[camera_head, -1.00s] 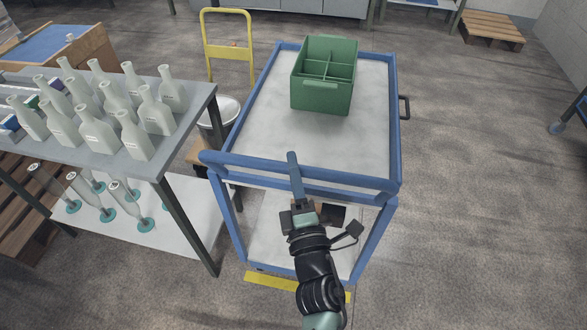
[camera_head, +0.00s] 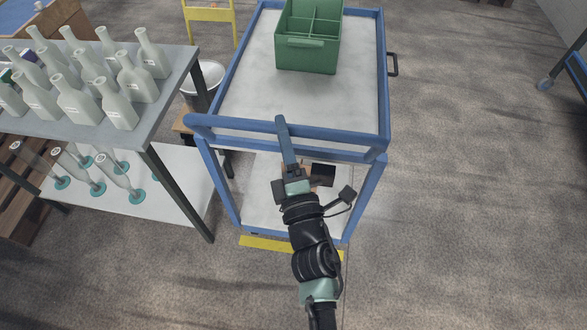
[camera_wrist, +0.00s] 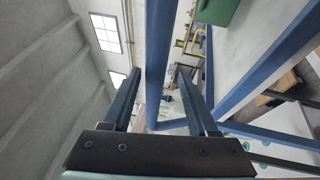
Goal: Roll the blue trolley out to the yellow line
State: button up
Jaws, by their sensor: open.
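The blue trolley (camera_head: 377,70) stands ahead of me with its push bar (camera_head: 340,146) across the near end. The yellow line (camera_head: 265,243) shows on the floor just in front of the trolley's near lower edge, partly hidden behind my arm. I cannot tell whether either finger touches the bar.
A green divided crate (camera_head: 307,55) sits on the trolley's top. A bench (camera_head: 165,110) with several pale bottles stands close on the left, with bottles on teal bases on its lower shelf. A bucket (camera_head: 203,78) is between them. Floor at the right (camera_head: 460,180) is clear.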

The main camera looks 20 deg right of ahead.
jog(key=b+v, duration=0.2)
jog(key=v, duration=0.9)
jog(key=shift+s, duration=0.1)
jog(key=w+a+r+m+t+h+p, duration=0.1)
jog(key=w+r+m+p, duration=0.2)
jog(key=r, duration=0.8)
jog(key=w+a+r+m+t+h+p, duration=0.15)
jog(key=r+m, duration=0.25)
jog(key=r, duration=0.8)
jog(key=w+r+m+t+p, duration=0.2)
jog(key=w+r+m, duration=0.2)
jog(key=r, duration=0.7)
jog(key=s+a+r+m+t+y+p, duration=0.1)
jog(key=s+a+r+m+y, duration=0.1)
jog(key=r, duration=0.7)
jog(key=s+a+r+m+t+y+p, duration=0.1)
jog(key=s+a+r+y+p, duration=0.1)
jog(key=a+r, duration=0.3)
jog(key=s+a+r+m+t+y+p, duration=0.1)
jog(key=s+a+r+m+y+p, duration=0.1)
jog(key=r, duration=1)
jog(key=shift+s+a+r+m, duration=0.3)
jog(key=shift+s+a+r, duration=0.1)
jog(key=shift+s+a, duration=0.45)
jog(key=shift+r, duration=0.1)
jog(key=shift+c, duration=0.7)
jog(key=shift+s, duration=0.1)
